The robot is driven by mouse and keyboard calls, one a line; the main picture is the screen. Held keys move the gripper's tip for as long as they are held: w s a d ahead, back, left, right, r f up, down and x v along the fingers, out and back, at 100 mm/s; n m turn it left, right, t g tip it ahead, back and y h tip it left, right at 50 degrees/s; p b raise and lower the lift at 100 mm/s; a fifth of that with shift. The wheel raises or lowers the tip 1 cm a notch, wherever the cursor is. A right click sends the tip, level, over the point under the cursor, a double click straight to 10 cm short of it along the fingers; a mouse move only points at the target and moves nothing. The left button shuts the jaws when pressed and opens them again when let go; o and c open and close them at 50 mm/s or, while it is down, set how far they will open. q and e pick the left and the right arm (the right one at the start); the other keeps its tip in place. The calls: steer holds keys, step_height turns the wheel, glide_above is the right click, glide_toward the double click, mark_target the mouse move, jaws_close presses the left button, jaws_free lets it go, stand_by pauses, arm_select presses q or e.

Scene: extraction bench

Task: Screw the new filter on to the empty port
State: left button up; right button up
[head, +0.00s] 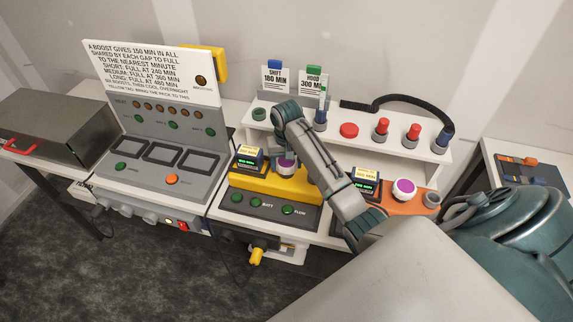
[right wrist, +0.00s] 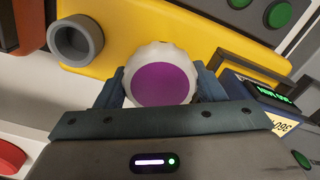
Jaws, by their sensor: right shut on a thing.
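My right gripper (right wrist: 160,88) is shut on a round filter (right wrist: 160,82) with a purple face and a white ribbed rim. The filter is over the yellow unit (right wrist: 205,20), beside its display; I cannot tell whether it is seated on a port. A grey ring-shaped port (right wrist: 75,40) with an open centre is left of the filter in the right wrist view. In the head view the right gripper (head: 286,158) and the held filter (head: 286,168) are at the yellow unit (head: 270,187), and my arm hides its right end. My left gripper is not in view.
An orange unit (head: 385,193) to the right bears another purple-faced filter (head: 404,187) and a grey ring (head: 432,199). A white shelf (head: 340,150) behind holds several red and blue capped items. A grey control panel (head: 155,165) stands on the left.

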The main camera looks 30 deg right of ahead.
steer(key=m, duration=1.7)
steer(key=shift+m, duration=0.3)
steer(key=o, duration=1.1)
